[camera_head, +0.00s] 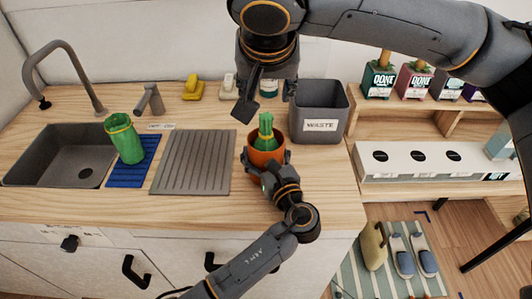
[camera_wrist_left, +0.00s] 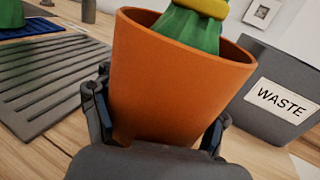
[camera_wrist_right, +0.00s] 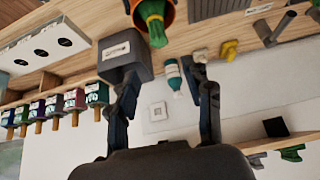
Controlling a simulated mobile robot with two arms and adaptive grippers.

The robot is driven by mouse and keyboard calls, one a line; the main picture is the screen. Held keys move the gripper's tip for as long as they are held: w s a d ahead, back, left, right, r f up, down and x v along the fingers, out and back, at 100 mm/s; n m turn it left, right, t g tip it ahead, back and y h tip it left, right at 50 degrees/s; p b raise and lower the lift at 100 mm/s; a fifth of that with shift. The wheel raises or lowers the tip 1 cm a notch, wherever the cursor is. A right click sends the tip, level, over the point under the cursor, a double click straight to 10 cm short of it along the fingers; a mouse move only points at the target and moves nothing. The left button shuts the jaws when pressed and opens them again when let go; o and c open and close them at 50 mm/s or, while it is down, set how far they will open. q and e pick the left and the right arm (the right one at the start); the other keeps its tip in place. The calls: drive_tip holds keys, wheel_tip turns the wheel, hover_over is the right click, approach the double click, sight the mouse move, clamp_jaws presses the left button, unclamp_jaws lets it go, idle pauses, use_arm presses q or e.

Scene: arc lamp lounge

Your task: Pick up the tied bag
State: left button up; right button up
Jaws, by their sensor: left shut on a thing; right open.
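A green tied bag (camera_head: 266,132) with a yellow band stands inside an orange pot (camera_head: 263,158) on the counter. Only its upper part shows, and its base is hidden in the pot. My left gripper (camera_head: 267,167) is shut on the pot from the front; in the left wrist view its fingers grip both sides of the pot (camera_wrist_left: 175,85). My right gripper (camera_head: 267,100) is open and empty above the bag, fingers pointing down. In the right wrist view the bag (camera_wrist_right: 153,20) shows at the top, beyond the fingertips and apart from them.
A grey bin marked WASTE (camera_head: 318,112) stands close right of the pot. A grey ribbed board (camera_head: 195,162) lies left of it. Another green item with a yellow band (camera_head: 125,145) is on a blue mat (camera_head: 128,175) beside the sink (camera_head: 60,155). A bottle (camera_head: 269,88) stands behind.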

sight(267, 115)
drive_tip(key=x, duration=0.6)
drive_tip(key=shift+f, duration=0.2)
drive_tip(key=shift+s+f+x, duration=0.1)
drive_tip(key=shift+s+x, duration=0.05)
drive_tip(key=shift+x, duration=1.2)
drive_tip(key=shift+s+f+x, duration=0.1)
drive_tip(key=shift+s+x, duration=0.05)
drive_tip(key=shift+x, duration=1.2)
drive_tip(key=shift+c, duration=0.4)
drive_tip(key=shift+r, duration=0.1)
clamp_jaws()
